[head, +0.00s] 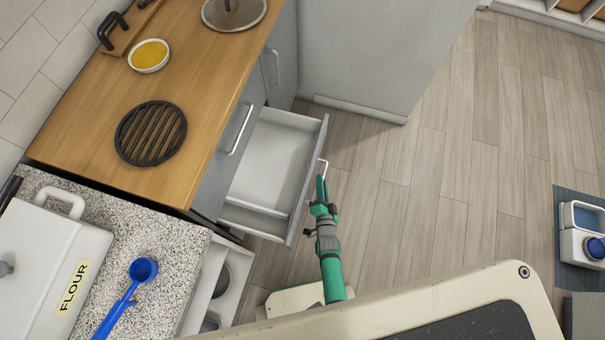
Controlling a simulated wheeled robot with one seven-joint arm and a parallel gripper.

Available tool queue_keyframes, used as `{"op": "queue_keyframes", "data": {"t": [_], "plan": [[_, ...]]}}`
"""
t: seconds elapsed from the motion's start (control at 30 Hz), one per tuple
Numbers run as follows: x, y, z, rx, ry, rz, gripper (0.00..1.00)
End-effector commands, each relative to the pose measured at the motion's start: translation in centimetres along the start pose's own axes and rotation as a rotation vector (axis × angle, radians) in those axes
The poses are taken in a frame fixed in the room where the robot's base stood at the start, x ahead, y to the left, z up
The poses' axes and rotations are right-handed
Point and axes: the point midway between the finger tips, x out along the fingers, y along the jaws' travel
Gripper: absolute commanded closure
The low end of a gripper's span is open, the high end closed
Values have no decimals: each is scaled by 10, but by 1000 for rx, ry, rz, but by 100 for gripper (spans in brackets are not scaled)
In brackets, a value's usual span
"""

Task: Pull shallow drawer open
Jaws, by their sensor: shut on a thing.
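The shallow drawer (268,160) is white inside, looks empty, and stands pulled out from the cabinet under the wooden counter. Its grey front panel (307,183) faces right, with a light metal bar handle (322,172) on it. My gripper (321,186), green and dark grey, is at this handle and shut on it. The fingertips are small here, and their exact grip on the bar is hard to make out.
A second open drawer (232,285) stands nearer, under the speckled counter (160,240). The wooden counter (185,95) holds a black round grate (150,133) and a bowl (149,56). A blue scoop (142,270) lies near the flour bin (45,262).

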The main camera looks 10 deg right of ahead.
Motion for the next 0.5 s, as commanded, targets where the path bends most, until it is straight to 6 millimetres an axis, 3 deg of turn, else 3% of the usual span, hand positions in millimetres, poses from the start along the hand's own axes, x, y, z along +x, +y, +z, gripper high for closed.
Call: {"op": "queue_keyframes", "data": {"t": [0.2,0.5], "plan": [[-12,21,-28,-2,-1,0,100],[-18,31,-42,0,1,0,100]]}}
